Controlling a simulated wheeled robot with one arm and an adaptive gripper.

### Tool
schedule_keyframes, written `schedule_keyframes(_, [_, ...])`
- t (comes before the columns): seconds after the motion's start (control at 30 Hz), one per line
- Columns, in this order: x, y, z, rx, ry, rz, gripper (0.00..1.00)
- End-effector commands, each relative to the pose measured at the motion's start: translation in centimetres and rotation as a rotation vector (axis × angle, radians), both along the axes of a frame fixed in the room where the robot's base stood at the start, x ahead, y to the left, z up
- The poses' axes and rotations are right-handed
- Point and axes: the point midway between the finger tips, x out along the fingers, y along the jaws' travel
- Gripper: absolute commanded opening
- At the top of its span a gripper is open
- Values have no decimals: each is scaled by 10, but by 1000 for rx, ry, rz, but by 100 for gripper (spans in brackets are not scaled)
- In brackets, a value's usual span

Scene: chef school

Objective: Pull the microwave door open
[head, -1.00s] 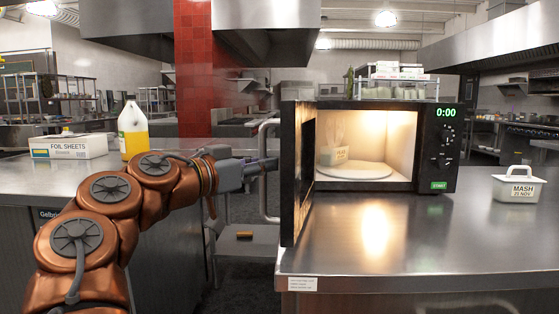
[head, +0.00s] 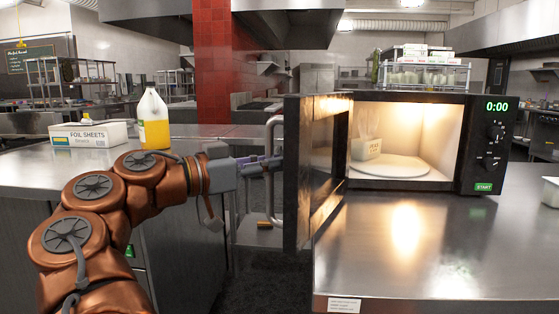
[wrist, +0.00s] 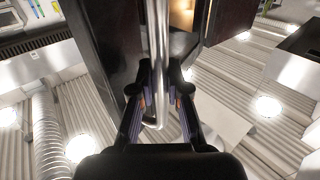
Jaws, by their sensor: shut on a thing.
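The microwave (head: 493,140) stands on the steel counter at the right, lit inside, its display reading 0:00. Its dark door (head: 300,175) is swung open on the left and points toward me, with its inner face partly visible. The silver bar handle (head: 270,190) is on the door's outer left side. My gripper (head: 262,165) is at this handle. In the wrist view my gripper (wrist: 160,95) has its fingers on both sides of the handle (wrist: 161,45), shut on it.
The steel counter (head: 400,255) is clear in front of the microwave. A white tub (head: 550,192) is cut off at the right edge. On the left counter stand a yellow jug (head: 153,125) and a foil box (head: 90,135). A floor gap separates the counters.

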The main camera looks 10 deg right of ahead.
Motion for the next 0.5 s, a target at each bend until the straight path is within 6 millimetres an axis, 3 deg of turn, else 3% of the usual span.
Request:
schedule_keyframes(0.47, [-2, 3, 3, -2, -4, 0, 0])
schedule_keyframes(0.5, [-2, 3, 3, -2, -4, 1, 17])
